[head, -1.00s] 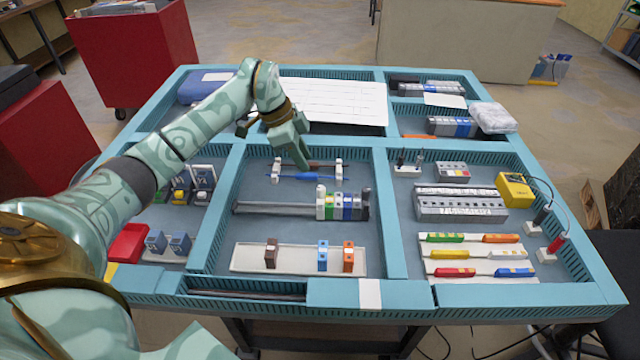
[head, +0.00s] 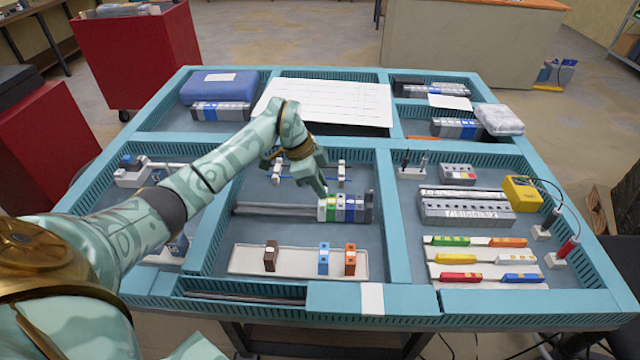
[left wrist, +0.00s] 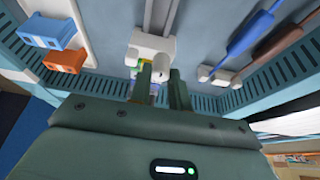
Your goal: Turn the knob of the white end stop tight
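The white end stop (head: 322,210) sits at the left end of the row of terminal blocks (head: 346,208) on the metal rail (head: 272,208). My left gripper (head: 320,190) is just above the end stop, pointing down. In the left wrist view, the white end stop (left wrist: 152,44) lies beyond the fingertips, with a rounded white part, seemingly its knob (left wrist: 160,62), in line with the gap. My left gripper (left wrist: 160,84) is open with a gap between its fingers. I cannot tell whether either finger touches the knob. My right gripper is in neither view.
A pale tray (head: 298,262) with brown, blue and orange blocks lies in front. Teal dividers (head: 390,220) edge this compartment. The rail's left stretch is bare.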

